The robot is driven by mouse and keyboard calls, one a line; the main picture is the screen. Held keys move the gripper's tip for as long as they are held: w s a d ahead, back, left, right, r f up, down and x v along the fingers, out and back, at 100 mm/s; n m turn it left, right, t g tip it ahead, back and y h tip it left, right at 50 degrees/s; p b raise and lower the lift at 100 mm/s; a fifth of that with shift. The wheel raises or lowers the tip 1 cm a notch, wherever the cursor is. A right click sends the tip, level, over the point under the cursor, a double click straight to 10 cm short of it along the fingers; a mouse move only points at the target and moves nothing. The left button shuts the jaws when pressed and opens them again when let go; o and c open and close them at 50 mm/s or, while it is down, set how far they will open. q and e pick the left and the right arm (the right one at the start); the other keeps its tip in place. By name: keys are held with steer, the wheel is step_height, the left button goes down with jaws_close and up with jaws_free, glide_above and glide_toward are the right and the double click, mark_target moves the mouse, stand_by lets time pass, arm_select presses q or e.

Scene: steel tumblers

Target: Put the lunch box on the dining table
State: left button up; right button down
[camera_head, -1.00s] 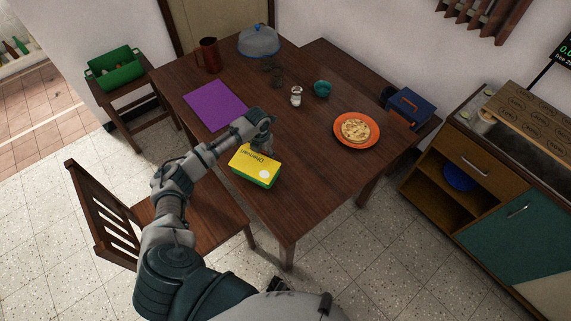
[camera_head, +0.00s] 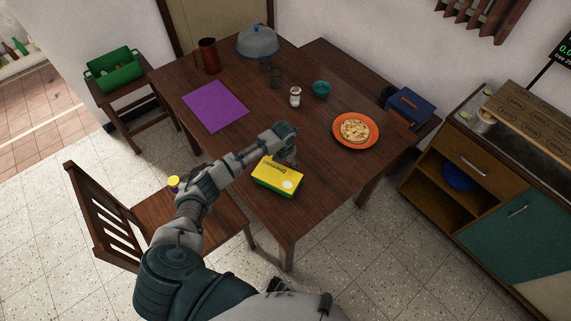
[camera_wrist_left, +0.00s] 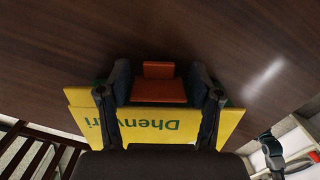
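The lunch box (camera_head: 279,178) is a yellow-topped green box with lettering, over the near part of the dining table (camera_head: 320,180). In the left wrist view the lunch box (camera_wrist_left: 160,128) has an orange handle-like part between my fingers. My left gripper (camera_head: 287,147) is at the box's far side in the head view. I cannot tell whether the box touches the tabletop.
A purple mat (camera_head: 215,105), a white shaker (camera_head: 295,97), a teal bowl (camera_head: 321,89) and an orange plate (camera_head: 341,141) with food are on the table. A chair (camera_head: 105,215) with a yellow-lidded jar (camera_head: 173,183) stands left. The table's near right is clear.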

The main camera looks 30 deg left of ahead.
arm_select(q)
steer(key=shift+d+r, duration=0.15)
steer(key=shift+d, duration=0.15)
steer(key=r, duration=0.7)
steer(key=r+p, duration=0.1)
steer(key=r, duration=0.3)
steer(key=shift+s+a+r, duration=0.15)
steer(key=shift+s, duration=0.2)
steer(key=shift+r, duration=0.3)
arm_select(e)
steer(key=s, duration=0.2)
steer(key=s+f, duration=0.1)
steer(key=shift+d, duration=0.35)
arm_select(q)
steer(key=shift+f, duration=0.1)
arm_select(e)
steer(key=shift+w+a, duration=0.1)
arm_select(q)
steer(key=shift+s, duration=0.15)
